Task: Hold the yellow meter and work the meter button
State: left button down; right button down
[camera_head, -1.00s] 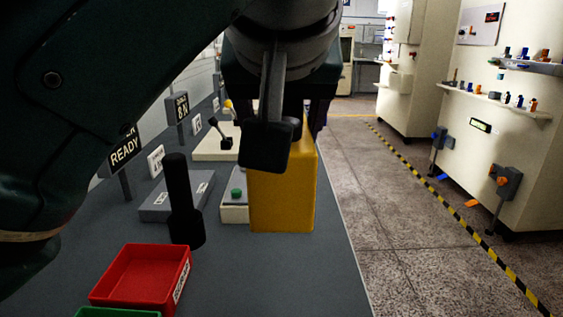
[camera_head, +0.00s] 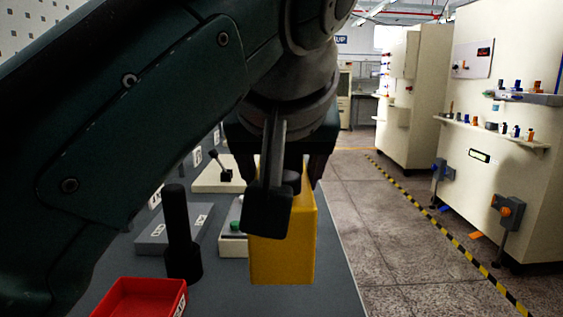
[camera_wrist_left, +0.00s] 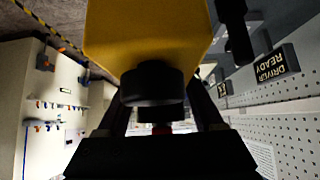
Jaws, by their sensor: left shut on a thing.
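The yellow meter (camera_head: 283,255) is a tall box near the right edge of the bench in the head view. It fills the top of the left wrist view (camera_wrist_left: 150,40), with a black round knob (camera_wrist_left: 152,88) on its near end. My left gripper (camera_head: 293,180) comes down over the meter's top and is shut on it. My forearm and wrist hide part of its top and the fingertips. Whether its base touches the bench I cannot tell. A green button (camera_head: 236,226) on a pale box (camera_head: 232,247) shows just left of the meter. My right gripper is out of view.
A black upright post (camera_head: 180,235), a grey labelled box (camera_head: 152,238) and a red tray (camera_head: 140,297) stand left of the meter. A lever box (camera_head: 215,182) is farther back. Right of the bench is open floor, then cream machines (camera_head: 500,150).

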pick_arm(q)
jog(key=shift+f+b, duration=3.4)
jog(key=shift+f, duration=4.15)
jog(key=shift+f, duration=0.55)
